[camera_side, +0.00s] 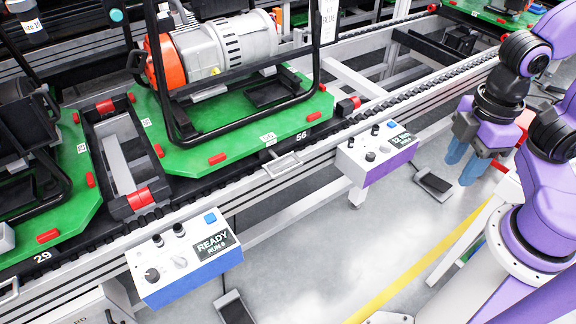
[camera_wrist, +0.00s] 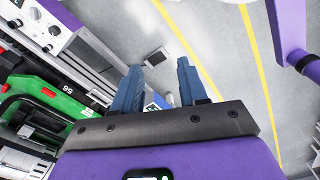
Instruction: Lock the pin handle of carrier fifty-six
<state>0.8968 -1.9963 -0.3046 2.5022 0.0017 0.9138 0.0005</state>
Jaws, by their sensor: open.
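Carrier fifty-six (camera_side: 230,141) is a green plate on the conveyor, with "56" printed on the dark strip at its front edge. It bears a grey and orange motor inside a black tube frame. A grey loop handle (camera_side: 283,165) sits on the rail front below the number; it looks like the pin handle, and I cannot tell its lock state. The carrier also shows at the left of the wrist view (camera_wrist: 52,97). My gripper (camera_side: 465,160) is open and empty, its blue fingers pointing down over the floor, well right of the handle. Its fingers show apart in the wrist view (camera_wrist: 159,66).
A blue box (camera_side: 185,260) reading "READY" is at the front left. Carrier twenty-nine (camera_side: 85,195) is at the left. Foot pedals (camera_side: 435,184) lie on the open floor.

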